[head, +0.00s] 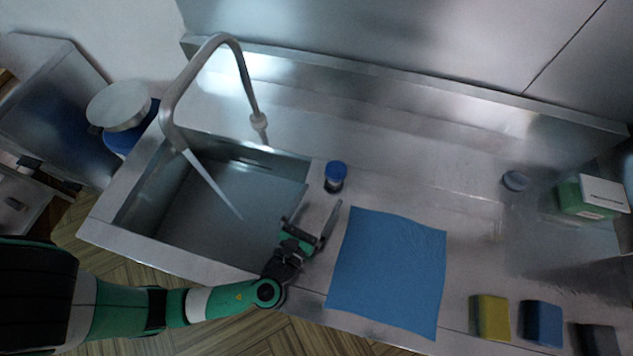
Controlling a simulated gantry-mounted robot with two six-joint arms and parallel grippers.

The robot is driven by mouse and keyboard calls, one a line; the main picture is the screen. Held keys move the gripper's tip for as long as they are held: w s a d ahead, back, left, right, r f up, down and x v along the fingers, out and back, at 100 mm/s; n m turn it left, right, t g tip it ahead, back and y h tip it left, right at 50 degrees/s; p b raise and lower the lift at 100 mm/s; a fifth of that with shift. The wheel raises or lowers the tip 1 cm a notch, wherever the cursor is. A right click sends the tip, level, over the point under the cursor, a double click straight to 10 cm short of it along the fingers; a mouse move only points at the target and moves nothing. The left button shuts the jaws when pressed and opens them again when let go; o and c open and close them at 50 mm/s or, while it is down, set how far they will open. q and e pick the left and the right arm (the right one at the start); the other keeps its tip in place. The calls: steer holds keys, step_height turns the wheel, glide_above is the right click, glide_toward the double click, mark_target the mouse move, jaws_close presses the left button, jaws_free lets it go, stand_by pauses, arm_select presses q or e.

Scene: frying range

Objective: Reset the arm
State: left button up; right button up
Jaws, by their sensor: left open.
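My left arm comes in from the lower left. Its gripper (311,230) is open and empty, above the counter edge between the sink and the blue cloth. No object is between its fingers. My right gripper does not show in the head view.
A sink (215,205) with a tall curved faucet (220,45) is left of centre. A blue-capped jar (335,177) stands beside it. A blue cloth (388,270) lies flat. Yellow (490,317) and blue (542,323) sponges, a dark block (598,338) and a green-white box (592,197) are right.

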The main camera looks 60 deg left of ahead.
arm_select(q)
steer(key=shift+s+d+f, duration=0.1)
steer(key=shift+s+d, duration=0.1)
steer(key=shift+s, duration=0.35)
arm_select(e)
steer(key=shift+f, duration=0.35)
